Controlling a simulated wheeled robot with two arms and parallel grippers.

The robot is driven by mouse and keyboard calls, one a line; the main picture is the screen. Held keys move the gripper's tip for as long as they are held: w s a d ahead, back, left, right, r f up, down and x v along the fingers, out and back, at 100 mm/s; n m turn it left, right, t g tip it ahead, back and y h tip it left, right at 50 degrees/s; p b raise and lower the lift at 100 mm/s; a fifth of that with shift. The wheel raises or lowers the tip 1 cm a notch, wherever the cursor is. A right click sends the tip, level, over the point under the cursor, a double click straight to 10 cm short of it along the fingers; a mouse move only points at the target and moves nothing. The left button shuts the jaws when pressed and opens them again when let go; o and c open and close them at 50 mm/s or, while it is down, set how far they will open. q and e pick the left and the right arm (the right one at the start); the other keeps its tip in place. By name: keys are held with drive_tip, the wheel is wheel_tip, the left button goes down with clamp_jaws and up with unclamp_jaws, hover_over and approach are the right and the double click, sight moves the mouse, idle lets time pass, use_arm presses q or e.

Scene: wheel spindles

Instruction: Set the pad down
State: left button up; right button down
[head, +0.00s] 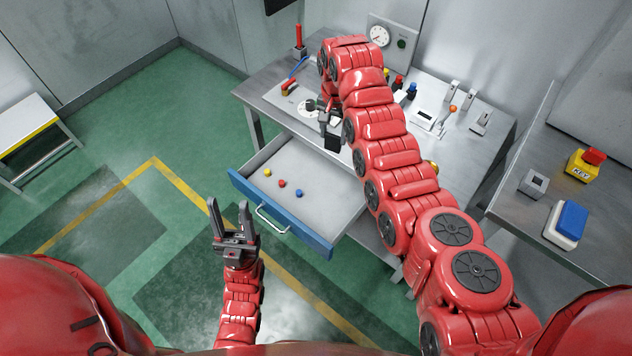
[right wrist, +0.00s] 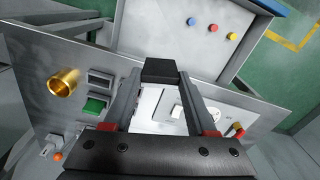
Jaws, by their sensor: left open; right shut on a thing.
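The pad is a small black block (right wrist: 160,70), held between the fingertips of my right gripper (right wrist: 161,80) in the right wrist view. In the head view the black pad (head: 332,144) shows below that gripper (head: 334,130), near the bench's front edge and the back of the open drawer (head: 315,183). I cannot tell whether the pad touches anything beneath it. My left gripper (head: 232,212) is open and empty, in front of the drawer's left side. My right arm hides part of the bench top.
The drawer holds a yellow ball (head: 267,171), a red ball (head: 282,183) and a blue ball (head: 299,194). The bench (head: 270,92) carries a gauge (head: 380,36), switches and a brass cup (right wrist: 63,82). A side table (head: 520,208) stands right.

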drive_tip(key=shift+s+a+f+m+b, duration=0.35)
drive_tip(key=shift+s+f, duration=0.95)
drive_tip(key=shift+f, duration=2.45)
drive_tip(key=shift+s+d+f+m+b, duration=0.1)
drive_tip(key=shift+s+f+m, duration=0.8)
drive_tip(key=shift+f, duration=2.9)
drive_tip(key=shift+s+a+f+m+b, duration=0.2)
drive_tip(key=shift+s+f, duration=1.5)
drive_tip(key=shift+f, duration=2.5)
drive_tip(key=shift+f, duration=0.1)
drive_tip(key=shift+c, duration=1)
unclamp_jaws()
drive_tip(key=shift+f, duration=0.1)
